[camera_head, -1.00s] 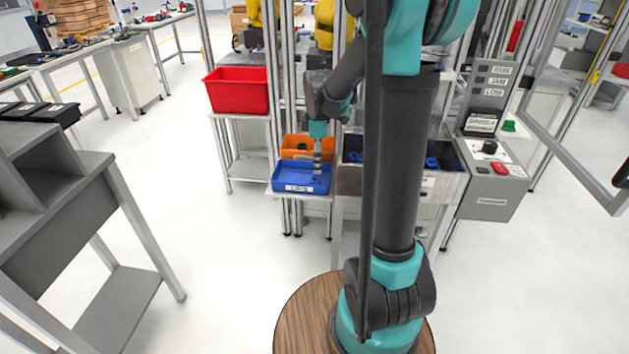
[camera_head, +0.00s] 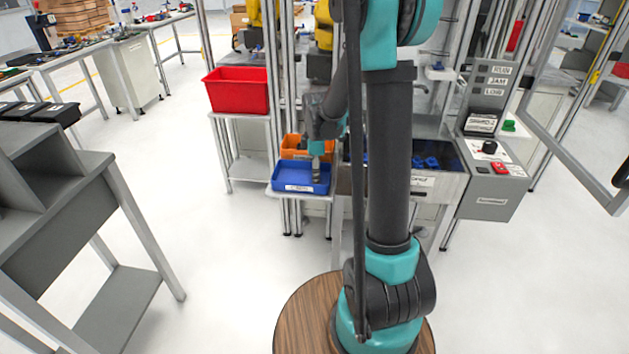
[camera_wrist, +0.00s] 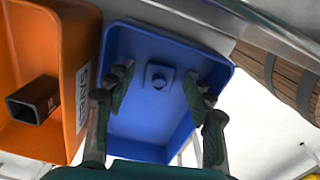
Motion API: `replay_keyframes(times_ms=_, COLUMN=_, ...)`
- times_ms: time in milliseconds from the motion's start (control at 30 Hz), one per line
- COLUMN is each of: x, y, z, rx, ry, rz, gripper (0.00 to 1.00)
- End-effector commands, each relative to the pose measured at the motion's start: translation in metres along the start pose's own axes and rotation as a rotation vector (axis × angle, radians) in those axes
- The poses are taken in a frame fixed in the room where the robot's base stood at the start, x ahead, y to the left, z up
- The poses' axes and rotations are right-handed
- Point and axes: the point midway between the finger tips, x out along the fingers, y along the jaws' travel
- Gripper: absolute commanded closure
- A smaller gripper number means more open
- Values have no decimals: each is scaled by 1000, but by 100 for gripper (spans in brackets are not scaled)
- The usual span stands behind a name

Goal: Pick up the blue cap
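The blue cap (camera_wrist: 159,77), a small square piece with a round raised middle, lies on the floor of the blue bin (camera_wrist: 143,136) in the wrist view. My gripper (camera_wrist: 161,84) is open, with one dark green fingertip to each side of the cap and apart from it. In the head view my gripper (camera_head: 317,178) reaches down into the blue bin (camera_head: 299,190); the cap cannot be made out there.
An orange bin (camera_wrist: 47,137) holding a dark hollow block (camera_wrist: 35,99) stands right beside the blue bin. A red bin (camera_head: 237,92) stands behind on the left. A metal tray with blue parts (camera_head: 429,162) and a control box (camera_head: 490,177) are to the right.

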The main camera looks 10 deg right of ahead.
Motion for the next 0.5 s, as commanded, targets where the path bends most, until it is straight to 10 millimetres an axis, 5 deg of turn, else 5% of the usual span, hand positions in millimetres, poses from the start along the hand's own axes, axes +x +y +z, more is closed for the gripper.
replay_keyframes(times_ms=233, x=0, y=0, z=0, rx=0, ry=0, rz=0, gripper=81)
replay_keyframes(times_ms=500, x=0, y=0, z=0, rx=0, ry=0, rz=0, gripper=81)
